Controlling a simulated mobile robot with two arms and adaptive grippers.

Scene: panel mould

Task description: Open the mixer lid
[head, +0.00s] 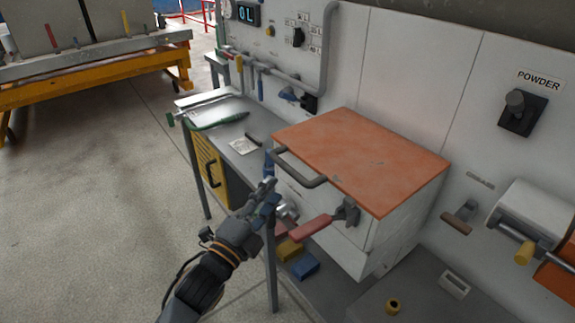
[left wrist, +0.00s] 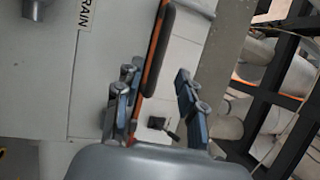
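The mixer is a white box against the wall, and its flat orange lid (head: 365,155) is down on top. A dark bar handle (head: 300,168) runs along the lid's front left edge. My left gripper (head: 268,183) is just left of and below this handle. In the left wrist view the blue fingers (left wrist: 158,92) are apart with nothing gripped. The dark handle (left wrist: 166,45) and orange lid edge (left wrist: 153,60) show in the gap between them; I cannot tell the exact depth. A lever with a red grip (head: 308,226) is on the box's front. My right gripper is not in view.
A grey bench (head: 226,128) with a green-handled tool (head: 218,122) stands left of the mixer. Yellow (head: 289,250) and blue (head: 305,267) blocks lie below the lever. A white roller unit (head: 535,215) is at right.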

